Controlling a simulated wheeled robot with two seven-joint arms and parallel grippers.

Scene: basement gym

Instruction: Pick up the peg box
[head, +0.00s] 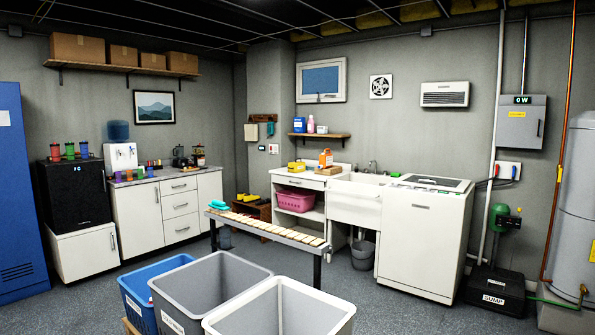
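I cannot tell for sure which thing is the peg box. A small yellow box (296,167) sits on the white counter (308,178) left of the sink, with an orange bottle (326,158) beside it. A small blue box (299,125) stands on the wooden wall shelf (320,135) above, next to a pink bottle (311,124). A labelled pink basket (295,200) is on the shelf under the counter. These are all small and far off. Neither of my grippers is in view.
Grey (205,283), white (278,312) and blue (140,300) bins stand close in front. A slatted bench (266,227) with a teal item on it lies between them and the counter. Grey floor (395,300) is open at the right, up to a black sump box (495,290).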

